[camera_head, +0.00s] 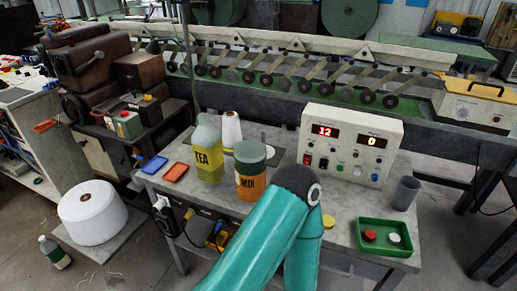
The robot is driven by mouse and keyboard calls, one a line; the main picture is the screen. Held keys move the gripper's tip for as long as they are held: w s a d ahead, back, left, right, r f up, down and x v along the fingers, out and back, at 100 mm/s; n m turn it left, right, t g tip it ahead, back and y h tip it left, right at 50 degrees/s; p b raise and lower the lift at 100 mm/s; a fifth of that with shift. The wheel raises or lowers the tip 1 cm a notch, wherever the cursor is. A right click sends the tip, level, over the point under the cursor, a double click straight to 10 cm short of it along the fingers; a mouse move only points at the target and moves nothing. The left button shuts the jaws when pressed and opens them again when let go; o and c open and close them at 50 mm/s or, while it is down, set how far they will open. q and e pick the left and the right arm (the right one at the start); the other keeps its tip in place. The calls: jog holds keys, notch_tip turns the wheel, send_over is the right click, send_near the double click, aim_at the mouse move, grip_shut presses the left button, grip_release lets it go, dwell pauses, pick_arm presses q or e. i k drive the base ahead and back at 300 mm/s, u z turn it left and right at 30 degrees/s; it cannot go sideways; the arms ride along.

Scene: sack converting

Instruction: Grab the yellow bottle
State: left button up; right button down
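The yellow bottle (208,166), labelled TEA and with a pale top, stands upright on the grey worktable. It is left of a MIX bottle (250,178) with an orange lower part and a green upper part. A teal arm of mine comes up from the bottom middle and bends right of the MIX bottle, apart from the yellow bottle. Neither of my grippers can be seen.
A white spool (231,129) stands behind the bottles. Blue (154,164) and orange (175,172) trays lie at left. A control box (350,146), grey cup (405,193) and green tray (363,248) are at right. The table's front edge (190,205) is near the bottles.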

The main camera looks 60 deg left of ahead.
aim_at(206, 140)
jog(key=z, duration=0.15)
jog(key=k, duration=1.7)
jog(key=u, duration=0.8)
jog(key=i, duration=0.9)
jog(key=u, duration=0.05)
